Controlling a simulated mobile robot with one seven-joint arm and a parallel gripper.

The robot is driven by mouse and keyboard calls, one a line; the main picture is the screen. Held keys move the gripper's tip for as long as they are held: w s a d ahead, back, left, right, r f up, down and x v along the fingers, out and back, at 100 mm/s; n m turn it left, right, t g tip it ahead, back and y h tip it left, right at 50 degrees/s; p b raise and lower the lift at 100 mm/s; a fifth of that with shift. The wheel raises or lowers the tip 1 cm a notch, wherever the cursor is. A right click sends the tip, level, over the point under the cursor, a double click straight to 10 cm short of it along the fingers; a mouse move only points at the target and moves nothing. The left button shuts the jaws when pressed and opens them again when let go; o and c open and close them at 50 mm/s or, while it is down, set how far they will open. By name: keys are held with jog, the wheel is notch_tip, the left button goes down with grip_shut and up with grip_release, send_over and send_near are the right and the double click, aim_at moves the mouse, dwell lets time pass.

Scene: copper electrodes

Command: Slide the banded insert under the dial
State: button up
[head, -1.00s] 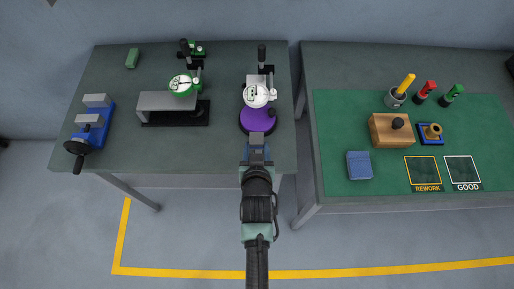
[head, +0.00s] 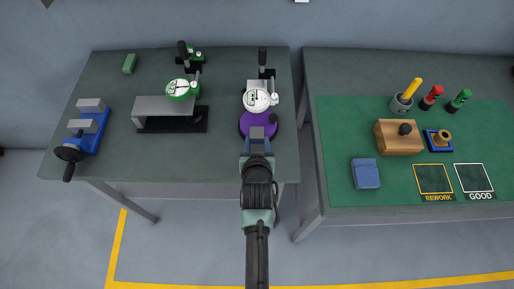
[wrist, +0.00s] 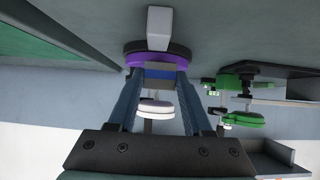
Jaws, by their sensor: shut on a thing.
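My gripper (head: 257,146) is shut on a small grey block, the insert (head: 257,132), at the front edge of a round purple base. In the wrist view the insert shows a blue band (wrist: 160,75) between my fingertips (wrist: 160,72). A pale grey block end (wrist: 158,28) also overlaps the purple base there; I cannot tell if it is the same piece. The dial (head: 256,100) has a white face and stands over the purple base (head: 244,125). It also shows in the wrist view (wrist: 155,110). Contact between insert and base is unclear.
A green dial (head: 178,88) stands over a grey plate (head: 165,107) to the left. A blue vise (head: 88,130) is at the far left. The right table holds a wooden block (head: 392,140), a blue box (head: 366,173) and marked squares.

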aim_at(257, 123)
jog(key=shift+w+r+b, duration=0.1)
jog(key=shift+w+b, duration=1.85)
jog(key=shift+w, duration=1.35)
jog(key=o, duration=1.3)
jog(key=shift+o, duration=0.2)
jog(key=shift+f, duration=0.2)
